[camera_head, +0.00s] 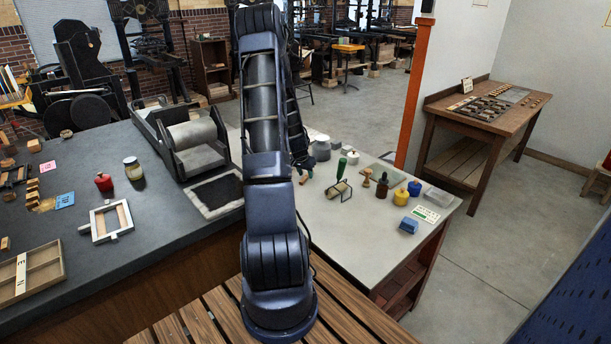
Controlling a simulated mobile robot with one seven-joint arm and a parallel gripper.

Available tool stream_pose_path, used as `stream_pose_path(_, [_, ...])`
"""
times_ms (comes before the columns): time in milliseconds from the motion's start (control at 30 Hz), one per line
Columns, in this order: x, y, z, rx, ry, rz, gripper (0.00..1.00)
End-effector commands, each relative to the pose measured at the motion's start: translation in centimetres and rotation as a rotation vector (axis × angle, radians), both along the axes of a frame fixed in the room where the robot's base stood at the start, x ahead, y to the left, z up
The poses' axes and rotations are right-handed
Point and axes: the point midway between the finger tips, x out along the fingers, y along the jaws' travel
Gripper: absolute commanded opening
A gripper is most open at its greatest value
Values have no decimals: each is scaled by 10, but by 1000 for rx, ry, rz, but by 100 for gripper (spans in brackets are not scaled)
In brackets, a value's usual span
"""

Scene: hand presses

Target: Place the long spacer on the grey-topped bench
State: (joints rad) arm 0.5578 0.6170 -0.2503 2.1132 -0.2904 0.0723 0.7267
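Two benches fit a grey top: one at left with a dark grey top (165,212), and one right of centre with a pale grey top (330,237). I cannot pick out the long spacer for certain. Brown wooden strips lie inside a pale metal frame (97,219) on the dark top, and small wooden pieces (33,186) lie at its left edge. My arm rises through the middle of the view and hides part of both benches.
A roller press (190,140) stands on the dark top, with a red pot (104,182) and a jar (133,168). A divided wooden tray (29,274) is at lower left. A wooden table (486,112) stands far right.

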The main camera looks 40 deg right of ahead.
Motion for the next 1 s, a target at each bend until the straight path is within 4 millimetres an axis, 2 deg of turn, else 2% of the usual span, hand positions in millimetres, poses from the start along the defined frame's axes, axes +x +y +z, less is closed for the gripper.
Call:
stream_pose_path(600, [-12, 32, 85, -2, -4, 1, 37])
stream_pose_path(867, [-16, 39, 101, 0, -2, 1, 37])
stream_pose_path(1000, [-12, 52, 116, 3, -5, 25, 37])
